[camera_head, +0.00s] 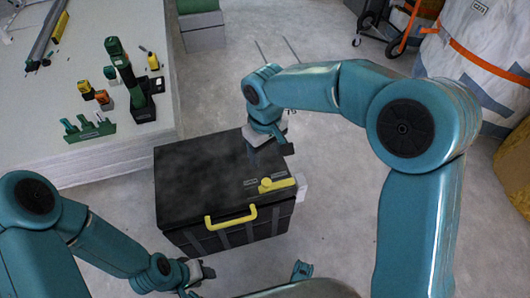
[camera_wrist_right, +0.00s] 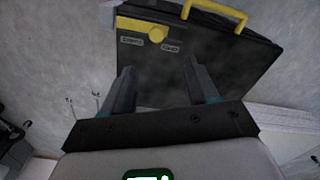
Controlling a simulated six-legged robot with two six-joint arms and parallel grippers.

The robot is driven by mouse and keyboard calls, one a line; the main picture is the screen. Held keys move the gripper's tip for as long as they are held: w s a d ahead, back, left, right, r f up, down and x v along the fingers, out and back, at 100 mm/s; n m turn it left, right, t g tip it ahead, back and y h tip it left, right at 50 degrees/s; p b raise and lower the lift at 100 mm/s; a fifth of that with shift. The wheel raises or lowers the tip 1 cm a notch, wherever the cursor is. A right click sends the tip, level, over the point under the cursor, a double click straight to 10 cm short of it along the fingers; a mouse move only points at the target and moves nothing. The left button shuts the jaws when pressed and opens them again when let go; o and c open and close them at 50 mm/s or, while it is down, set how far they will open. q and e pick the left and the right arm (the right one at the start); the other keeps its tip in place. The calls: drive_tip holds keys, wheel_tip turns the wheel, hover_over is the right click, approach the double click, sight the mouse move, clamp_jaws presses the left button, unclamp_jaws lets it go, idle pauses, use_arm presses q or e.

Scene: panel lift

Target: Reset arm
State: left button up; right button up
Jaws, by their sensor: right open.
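My right arm reaches in from the right in the head view. Its gripper (camera_head: 268,143) is over the back right part of a black case with a yellow handle (camera_head: 195,185). In the right wrist view my right gripper (camera_wrist_right: 160,92) has its two fingers apart with nothing between them, and the case (camera_wrist_right: 225,55) lies beyond them. My left gripper (camera_head: 198,277) is low in the head view, in front of the case and apart from it. Its fingers are too small and partly cut off to judge.
A pale table (camera_head: 40,130) at the left holds a green drill (camera_head: 125,75), small yellow and orange tools and a green rack (camera_head: 90,129). A hand truck (camera_head: 385,25) and a large white bag (camera_head: 475,50) stand at the back right.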

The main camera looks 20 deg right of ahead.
drive_tip(key=shift+f, duration=0.15)
drive_tip(key=s+a+f+m+y, duration=0.15)
drive_tip(key=s+f, duration=0.25)
drive_tip(key=f, duration=0.4)
drive_tip(key=s+d+f+m+y, duration=0.15)
drive_tip(key=s+f, duration=0.25)
drive_tip(key=f, duration=0.4)
drive_tip(key=s+f+m+y, duration=0.1)
drive_tip(key=s+f+m, duration=0.1)
drive_tip(key=s+f, duration=0.3)
drive_tip(key=s+f+m, duration=0.2)
drive_tip(key=s+f, duration=0.1)
drive_tip(key=s, duration=0.5)
wheel_tip(320, 180, up, 25)
drive_tip(key=w+p, duration=0.1)
drive_tip(key=p, duration=2.4)
drive_tip(key=shift+d, duration=0.35)
drive_tip(key=shift+s, duration=0.1)
